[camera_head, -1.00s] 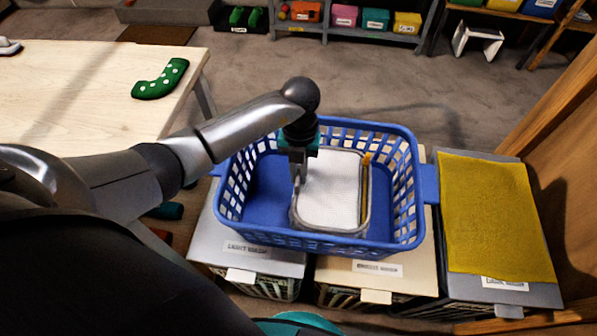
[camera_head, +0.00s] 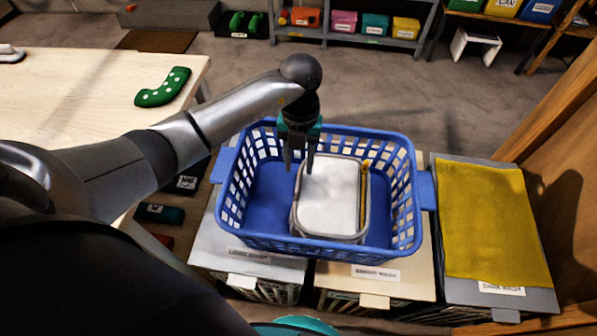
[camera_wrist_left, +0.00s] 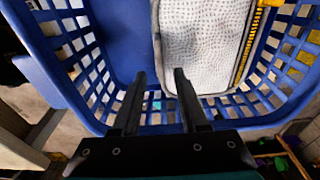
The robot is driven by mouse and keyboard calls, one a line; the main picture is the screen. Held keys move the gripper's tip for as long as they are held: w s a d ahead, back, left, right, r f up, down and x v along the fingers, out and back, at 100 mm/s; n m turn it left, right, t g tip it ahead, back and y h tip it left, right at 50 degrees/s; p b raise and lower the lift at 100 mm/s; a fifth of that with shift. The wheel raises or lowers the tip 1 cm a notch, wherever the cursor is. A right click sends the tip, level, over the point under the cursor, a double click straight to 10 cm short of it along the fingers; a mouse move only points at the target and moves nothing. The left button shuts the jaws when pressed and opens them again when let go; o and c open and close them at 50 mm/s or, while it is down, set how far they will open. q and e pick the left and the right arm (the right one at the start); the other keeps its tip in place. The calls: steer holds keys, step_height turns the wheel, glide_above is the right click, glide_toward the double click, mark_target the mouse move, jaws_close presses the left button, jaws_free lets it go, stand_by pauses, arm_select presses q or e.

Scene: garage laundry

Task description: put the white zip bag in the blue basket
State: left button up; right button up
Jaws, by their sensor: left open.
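The white zip bag (camera_head: 330,198) lies inside the blue basket (camera_head: 234,209), on its floor right of the middle. It has a grey rim and a yellow zip along its right side. It also shows at the top of the left wrist view (camera_wrist_left: 203,42). My left gripper (camera_head: 298,170) is open and empty, above the basket at the bag's upper left edge. In the left wrist view its two fingers (camera_wrist_left: 158,75) are apart, with nothing held between them. The bag's underside is hidden. My right gripper is not in view.
The basket stands on lidded bins with labels. A bin at the right has a yellow cloth (camera_head: 491,215) on top. A pale table (camera_head: 90,85) at the left holds a green spotted object (camera_head: 163,87). Shelves with coloured boxes stand at the back. Open floor lies between.

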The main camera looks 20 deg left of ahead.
arm_select(q)
steer(key=r, duration=0.5)
steer(key=shift+w+a+r+p, duration=0.1)
steer(key=shift+w+r+p, duration=0.25)
steer(key=shift+r, duration=0.05)
